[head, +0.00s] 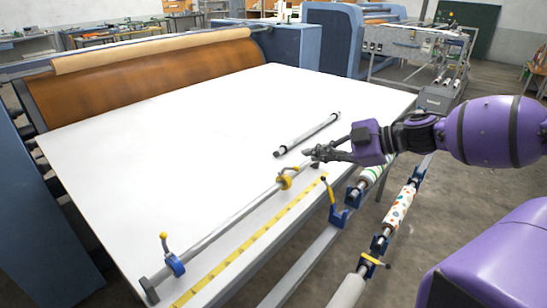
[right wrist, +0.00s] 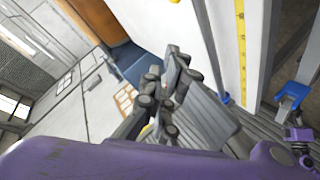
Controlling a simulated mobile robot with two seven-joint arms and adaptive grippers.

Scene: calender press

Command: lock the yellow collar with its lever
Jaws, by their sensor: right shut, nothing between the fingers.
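The yellow collar (head: 285,183) sits around a grey bar (head: 230,217) that runs along the front of the white table. A small lever (head: 296,169) shows at its upper side; I cannot tell its exact angle. My right gripper (head: 308,154) is shut and empty, just above and right of the yellow collar, near the bar's far end. It looks apart from the collar. In the right wrist view the dark fingers (right wrist: 166,95) fill the middle, and I cannot make out the collar clearly. My left gripper is not in view.
A blue collar (head: 174,265) with a yellow-knobbed lever is at the bar's near end. A loose rod (head: 307,135) lies behind my right gripper. A yellow measuring strip (head: 252,241) follows the front edge. Patterned rolls (head: 399,208) on blue brackets stand right. The white table (head: 170,140) is otherwise clear.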

